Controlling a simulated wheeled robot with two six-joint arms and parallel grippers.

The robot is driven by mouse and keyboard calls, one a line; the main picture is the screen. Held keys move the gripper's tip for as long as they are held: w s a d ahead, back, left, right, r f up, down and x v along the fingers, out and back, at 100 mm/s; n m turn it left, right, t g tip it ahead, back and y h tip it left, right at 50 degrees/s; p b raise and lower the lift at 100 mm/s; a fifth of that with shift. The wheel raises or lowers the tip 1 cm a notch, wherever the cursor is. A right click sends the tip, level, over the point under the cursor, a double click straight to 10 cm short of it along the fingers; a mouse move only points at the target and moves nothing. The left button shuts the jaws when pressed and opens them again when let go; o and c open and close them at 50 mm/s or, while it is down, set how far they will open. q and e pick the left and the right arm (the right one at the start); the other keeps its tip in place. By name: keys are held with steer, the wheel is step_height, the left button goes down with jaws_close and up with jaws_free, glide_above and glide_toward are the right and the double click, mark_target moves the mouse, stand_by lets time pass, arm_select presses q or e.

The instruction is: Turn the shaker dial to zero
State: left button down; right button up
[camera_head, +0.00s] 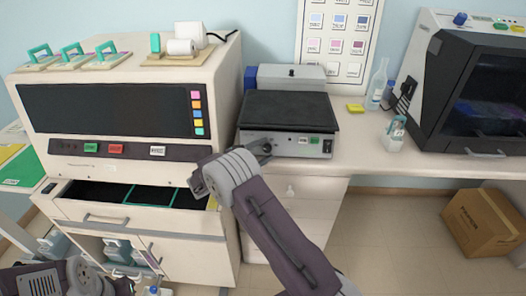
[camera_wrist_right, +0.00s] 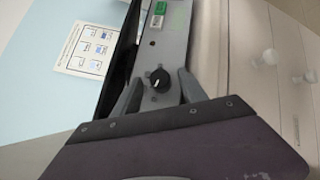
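The shaker (camera_head: 290,112) stands on the bench, with a black flat platform and a pale front panel. Its dial is a round black knob (camera_wrist_right: 160,80) on the grey panel in the right wrist view, with a small pale mark; its setting is too small to read. My right gripper (camera_wrist_right: 158,76) is open, one finger on each side of the dial. In the head view my right gripper (camera_head: 264,148) is at the left end of the shaker's front and hides the dial. Of my left arm only a part shows at the lower left; its fingers are out of view.
A large stainer (camera_head: 120,105) with an open drawer (camera_head: 140,223) stands close on the left. A bottle (camera_head: 377,85), a small jar (camera_head: 395,133) and a yellow block (camera_head: 355,107) are on the right. Bench between is clear.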

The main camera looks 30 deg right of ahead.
steer(key=v, duration=0.9)
steer(key=shift+b, duration=0.3)
